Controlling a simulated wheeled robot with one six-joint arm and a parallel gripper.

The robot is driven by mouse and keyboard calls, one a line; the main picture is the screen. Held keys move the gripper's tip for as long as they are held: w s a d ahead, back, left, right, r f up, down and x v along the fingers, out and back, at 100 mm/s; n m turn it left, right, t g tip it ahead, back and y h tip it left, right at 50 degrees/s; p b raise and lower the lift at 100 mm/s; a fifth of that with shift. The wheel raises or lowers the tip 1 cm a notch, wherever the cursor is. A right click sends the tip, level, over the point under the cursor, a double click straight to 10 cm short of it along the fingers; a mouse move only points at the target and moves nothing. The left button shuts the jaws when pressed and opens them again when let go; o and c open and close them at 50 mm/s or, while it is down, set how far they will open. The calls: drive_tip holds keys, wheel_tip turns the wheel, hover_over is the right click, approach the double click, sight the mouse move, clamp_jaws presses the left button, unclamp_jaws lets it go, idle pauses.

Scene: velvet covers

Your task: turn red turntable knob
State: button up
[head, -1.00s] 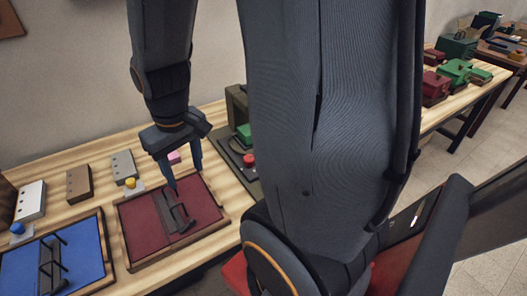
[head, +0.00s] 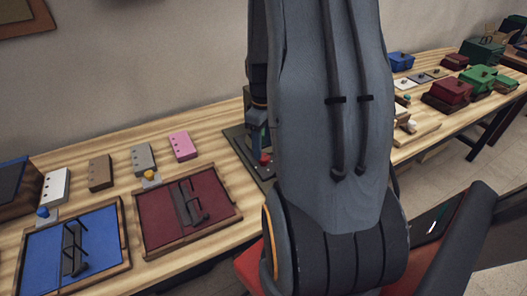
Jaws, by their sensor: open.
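The red knob (head: 265,158) shows as a small red patch on a dark plate (head: 243,150) in the middle of the table, just left of my large arm link. My gripper (head: 259,146) points down right at the red knob, with one finger visible beside its left side. It is open. My arm link hides the rest of the gripper and most of the plate, and I cannot tell whether the fingers touch the knob.
Left on the table are a blue tray (head: 100,232) and a dark red tray (head: 150,222) with black wire frames, plus several small blocks, including a pink one (head: 183,146). Red and green boxes (head: 480,80) stand on the right part of the table.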

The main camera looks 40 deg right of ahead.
sight(263, 157)
drive_tip(key=shift+f+p, duration=0.3)
drive_tip(key=shift+f, duration=1.6)
drive_tip(key=c, duration=1)
drive_tip(key=shift+c, duration=0.2)
